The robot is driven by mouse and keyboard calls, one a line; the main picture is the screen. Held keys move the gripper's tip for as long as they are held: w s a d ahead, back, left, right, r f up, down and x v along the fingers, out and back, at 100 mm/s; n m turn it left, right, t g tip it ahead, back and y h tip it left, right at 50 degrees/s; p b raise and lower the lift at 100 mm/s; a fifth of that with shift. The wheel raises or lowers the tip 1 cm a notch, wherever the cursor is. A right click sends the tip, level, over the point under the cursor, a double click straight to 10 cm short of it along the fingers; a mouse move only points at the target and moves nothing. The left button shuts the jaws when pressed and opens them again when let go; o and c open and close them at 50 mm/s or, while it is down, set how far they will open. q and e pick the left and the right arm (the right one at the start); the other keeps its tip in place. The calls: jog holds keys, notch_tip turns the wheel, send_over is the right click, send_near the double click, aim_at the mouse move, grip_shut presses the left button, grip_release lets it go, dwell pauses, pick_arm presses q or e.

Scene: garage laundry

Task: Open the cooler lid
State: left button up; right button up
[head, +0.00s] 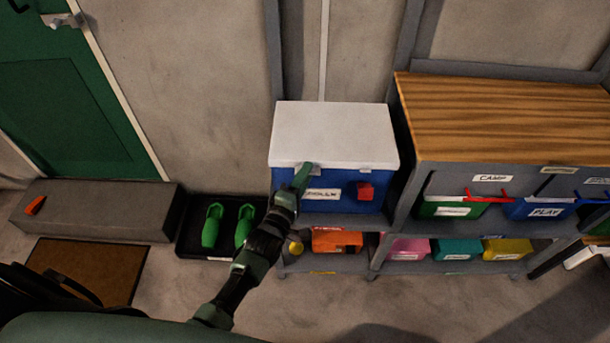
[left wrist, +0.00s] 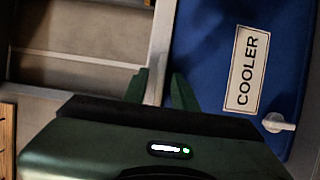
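The cooler (head: 340,192) is a blue box with a white lid (head: 335,133), standing on a low grey shelf against the wall. Its lid is shut. My left gripper (head: 302,178) is at the front left of the cooler, just below the lid's front edge, and covers part of the label.
A wood-topped shelf unit (head: 500,110) with labelled bins stands right of the cooler. An orange box (head: 337,241) sits on the shelf below. Green shoes (head: 212,226) on a black tray and a grey bench (head: 100,211) are at left. The floor in front is clear.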

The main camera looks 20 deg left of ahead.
pick_arm(q)
grip_shut()
dwell(1.2)
